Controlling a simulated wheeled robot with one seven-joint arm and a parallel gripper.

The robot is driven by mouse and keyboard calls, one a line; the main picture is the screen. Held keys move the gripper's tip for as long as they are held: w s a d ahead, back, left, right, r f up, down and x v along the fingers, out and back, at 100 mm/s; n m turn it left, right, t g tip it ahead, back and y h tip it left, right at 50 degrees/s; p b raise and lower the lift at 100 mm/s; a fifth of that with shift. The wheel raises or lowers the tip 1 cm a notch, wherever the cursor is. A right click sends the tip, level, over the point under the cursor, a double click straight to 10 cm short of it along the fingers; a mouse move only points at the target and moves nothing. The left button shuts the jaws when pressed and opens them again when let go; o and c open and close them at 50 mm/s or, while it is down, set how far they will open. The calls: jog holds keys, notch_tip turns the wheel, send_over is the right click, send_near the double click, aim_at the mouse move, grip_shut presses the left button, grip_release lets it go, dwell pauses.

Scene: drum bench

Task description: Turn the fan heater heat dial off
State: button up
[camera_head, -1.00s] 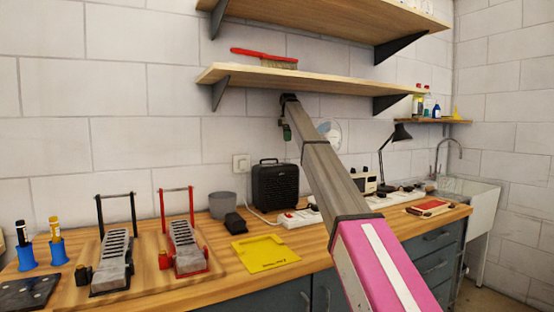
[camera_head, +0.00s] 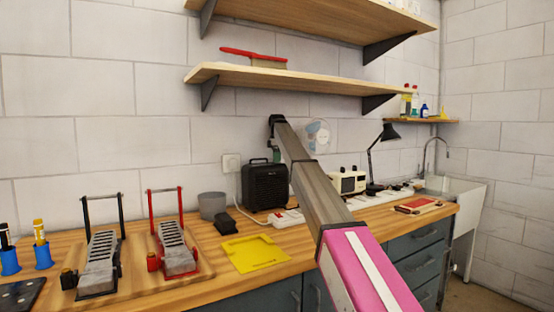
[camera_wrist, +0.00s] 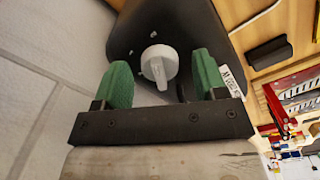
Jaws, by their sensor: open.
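The fan heater (camera_head: 262,190) is a black box with a top handle, standing on the bench against the wall. In the wrist view its dark body (camera_wrist: 190,25) carries a white round dial (camera_wrist: 159,66) with a raised pointer bar. My gripper (camera_wrist: 161,62) is open, with one green finger pad on each side of the dial in the picture. I cannot tell whether the pads touch it. In the head view my gripper (camera_head: 276,154) is at the heater's top right, partly hidden by my arm. The dial is hidden in the head view.
A grey cup (camera_head: 212,205) and a black pedal-like object (camera_head: 225,222) are left of the heater. A shelf (camera_head: 300,80) overhangs above.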

jog(key=shift+c, duration=0.3)
jog(key=c, duration=0.9)
jog(key=shift+n, duration=0.4)
jog(key=n, duration=0.3)
jog(key=shift+n, duration=0.3)
jog(key=n, duration=0.4)
jog(key=shift+n, duration=0.3)
jog(key=n, duration=0.8)
jog(key=shift+n, duration=0.6)
